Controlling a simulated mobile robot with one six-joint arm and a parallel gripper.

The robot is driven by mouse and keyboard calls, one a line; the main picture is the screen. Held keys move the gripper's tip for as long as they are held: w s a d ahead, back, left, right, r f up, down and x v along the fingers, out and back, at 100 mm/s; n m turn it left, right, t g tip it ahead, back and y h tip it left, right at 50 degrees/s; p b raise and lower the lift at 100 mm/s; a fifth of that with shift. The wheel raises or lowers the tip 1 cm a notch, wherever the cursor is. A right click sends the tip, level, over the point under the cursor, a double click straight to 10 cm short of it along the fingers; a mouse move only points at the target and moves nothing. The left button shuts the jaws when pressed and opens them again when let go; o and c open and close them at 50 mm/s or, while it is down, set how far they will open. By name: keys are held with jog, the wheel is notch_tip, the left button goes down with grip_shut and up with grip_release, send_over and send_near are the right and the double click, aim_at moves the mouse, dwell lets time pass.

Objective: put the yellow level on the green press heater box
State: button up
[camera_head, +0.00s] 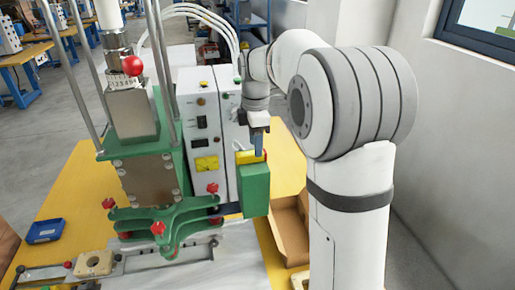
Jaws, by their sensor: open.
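The yellow level (246,157) shows as a small yellow bar along the top of the green press heater box (255,191). It appears to rest there, roughly flat. My gripper (258,153) points down right over the box's top, with its fingers at the level. The jaws are open, and part of the level is hidden behind them. I cannot tell whether a finger still touches it.
The green press (165,170) with red knobs and a white control cabinet (200,120) stand left of the box. An open cardboard box (291,228) lies to the right below. A blue tray (45,231) sits on the yellow table (80,190), front left.

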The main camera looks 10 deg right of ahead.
notch_tip(320, 180, up, 10)
jog(key=s+f+m+t, duration=0.1)
jog(key=s+f+m, duration=0.3)
jog(key=s+m, duration=0.2)
jog(key=s+f+m+t, duration=0.1)
jog(key=s+f+m, duration=0.4)
jog(key=s, duration=0.6)
jog(key=s+f+m+t, duration=0.1)
jog(key=s+f+m, duration=0.3)
jog(key=s+m, duration=0.3)
jog(key=shift+s+d+f+t, duration=0.25)
jog(key=shift+s+d+t, duration=0.05)
jog(key=shift+s, duration=0.95)
jog(key=shift+f+b, duration=0.25)
jog(key=shift+b, duration=0.15)
